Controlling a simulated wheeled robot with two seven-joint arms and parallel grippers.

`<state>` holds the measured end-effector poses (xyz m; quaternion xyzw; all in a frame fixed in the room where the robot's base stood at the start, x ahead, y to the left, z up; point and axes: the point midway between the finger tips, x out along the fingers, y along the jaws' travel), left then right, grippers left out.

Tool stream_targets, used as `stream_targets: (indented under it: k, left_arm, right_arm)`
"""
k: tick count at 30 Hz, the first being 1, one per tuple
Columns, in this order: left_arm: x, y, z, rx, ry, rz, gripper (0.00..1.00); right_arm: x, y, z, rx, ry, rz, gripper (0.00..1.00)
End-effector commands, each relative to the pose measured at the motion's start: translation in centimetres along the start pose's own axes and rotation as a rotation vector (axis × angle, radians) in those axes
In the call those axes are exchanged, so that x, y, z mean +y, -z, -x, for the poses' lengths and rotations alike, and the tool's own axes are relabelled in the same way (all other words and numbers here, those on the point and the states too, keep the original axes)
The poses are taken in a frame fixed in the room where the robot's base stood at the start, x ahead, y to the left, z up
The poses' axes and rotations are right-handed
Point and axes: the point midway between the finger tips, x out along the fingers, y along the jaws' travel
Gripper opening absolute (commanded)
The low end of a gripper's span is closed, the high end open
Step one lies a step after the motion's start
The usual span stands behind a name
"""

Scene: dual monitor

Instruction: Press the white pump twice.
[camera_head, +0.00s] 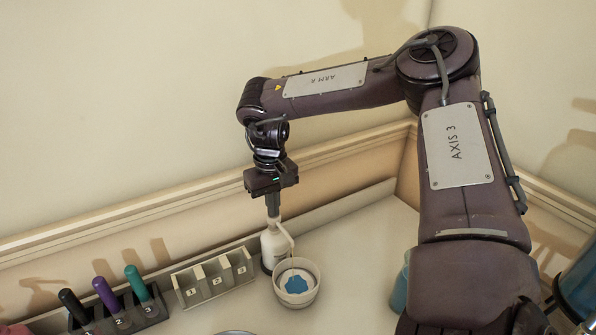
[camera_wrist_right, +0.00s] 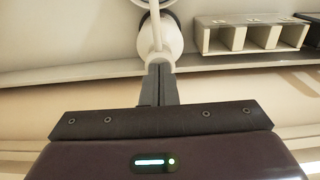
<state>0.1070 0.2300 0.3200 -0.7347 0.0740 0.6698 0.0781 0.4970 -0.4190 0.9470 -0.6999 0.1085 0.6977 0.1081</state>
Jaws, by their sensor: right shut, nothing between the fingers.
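The white pump (camera_head: 274,246) is a small white bottle standing upright on the table near the back wall, its spout pointing over a bowl (camera_head: 307,293). The bowl is white and holds a blue patch. My right gripper (camera_head: 273,213) points straight down, shut and empty, with its fingertips at the top of the pump; I cannot tell whether they touch it. In the right wrist view the shut fingers (camera_wrist_right: 158,68) line up with the pump's white head (camera_wrist_right: 160,45). The left gripper is not in view.
A numbered three-slot holder (camera_head: 215,277) stands left of the pump. Farther left, a dark rack (camera_head: 125,318) holds black, purple and teal markers. A blue container (camera_head: 399,290) sits right of the bowl, partly behind my right arm. A blue cylinder (camera_head: 580,285) is at the right edge.

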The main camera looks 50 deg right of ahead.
Motion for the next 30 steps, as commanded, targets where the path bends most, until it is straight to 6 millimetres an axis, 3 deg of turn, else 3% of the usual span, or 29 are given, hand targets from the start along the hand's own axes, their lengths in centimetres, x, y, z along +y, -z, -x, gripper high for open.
stream_targets:
  k: [4,12,30]
  left_arm:
    - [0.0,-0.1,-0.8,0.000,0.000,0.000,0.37]
    - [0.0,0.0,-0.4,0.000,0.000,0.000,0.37]
    - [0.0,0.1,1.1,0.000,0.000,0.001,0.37]
  right_arm:
    - [0.0,-0.1,-0.9,-0.005,0.000,0.000,0.00]
    - [0.0,-0.2,-0.6,-0.007,0.000,0.001,0.00]
    - [0.0,-0.1,2.3,-0.004,0.000,0.001,0.00]
